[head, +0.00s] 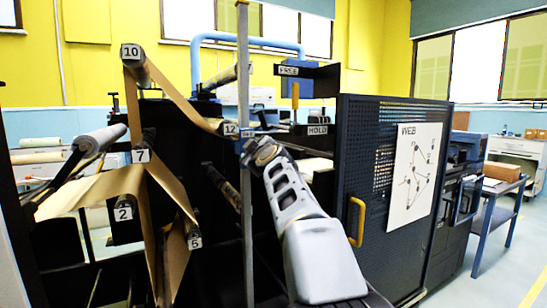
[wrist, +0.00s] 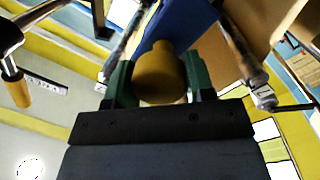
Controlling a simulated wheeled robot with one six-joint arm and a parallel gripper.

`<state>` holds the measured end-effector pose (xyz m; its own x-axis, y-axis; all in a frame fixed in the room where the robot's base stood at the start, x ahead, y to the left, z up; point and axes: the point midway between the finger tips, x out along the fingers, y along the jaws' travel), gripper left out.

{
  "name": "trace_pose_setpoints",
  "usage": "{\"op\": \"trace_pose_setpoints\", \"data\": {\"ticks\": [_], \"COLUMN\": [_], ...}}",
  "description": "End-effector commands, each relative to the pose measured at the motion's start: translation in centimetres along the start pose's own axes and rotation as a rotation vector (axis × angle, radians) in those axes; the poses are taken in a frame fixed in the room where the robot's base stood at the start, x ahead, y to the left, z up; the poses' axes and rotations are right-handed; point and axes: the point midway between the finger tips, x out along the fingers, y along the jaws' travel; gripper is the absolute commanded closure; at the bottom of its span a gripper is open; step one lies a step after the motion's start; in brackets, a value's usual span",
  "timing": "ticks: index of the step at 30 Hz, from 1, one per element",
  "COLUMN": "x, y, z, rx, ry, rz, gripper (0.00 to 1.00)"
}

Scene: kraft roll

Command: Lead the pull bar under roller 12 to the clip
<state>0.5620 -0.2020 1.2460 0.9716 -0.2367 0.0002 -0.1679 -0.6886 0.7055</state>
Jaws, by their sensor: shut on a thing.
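My gripper (wrist: 158,82) is shut on a yellow-tan rounded grip, apparently of the pull bar (wrist: 160,72), between its green finger pads in the wrist view. A blue part lies behind the grip, and brown kraft paper (wrist: 275,22) shows at upper right. In the head view my arm reaches to the area just below and right of the roller 12 label (head: 231,129); the fingers and bar are mostly hidden there. A kraft strip (head: 180,95) slopes down from roller 10 (head: 132,62) towards roller 12. I cannot make out the clip for sure.
A lever with a yellow handle (head: 295,92) stands by the FREE (head: 288,70) and HOLD (head: 318,130) signs. A grey upright post (head: 245,200) is close beside my arm. A dark perforated panel (head: 360,150) with a web diagram (head: 413,172) stands to the right.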

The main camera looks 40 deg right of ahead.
Motion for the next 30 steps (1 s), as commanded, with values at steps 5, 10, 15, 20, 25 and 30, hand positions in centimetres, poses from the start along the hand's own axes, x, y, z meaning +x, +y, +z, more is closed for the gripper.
{"op": "trace_pose_setpoints", "data": {"ticks": [5, 10, 15, 20, 25, 30], "x": [0.4, 0.7, 0.9, 1.0, 1.0, 1.0], "y": [2.1, 4.3, 6.2, 7.1, 7.3, 7.3], "z": [2.6, 4.4, 5.8, 6.4, 6.5, 6.6], "rx": [0.000, 0.000, 0.000, 0.001, 0.001, 0.001], "ry": [-0.003, -0.004, -0.003, -0.001, 0.000, -0.001], "rz": [0.005, 0.004, 0.003, 0.002, 0.001, 0.002], "gripper": [0.89, 0.89, 0.89, 0.89, 0.89, 0.47]}}
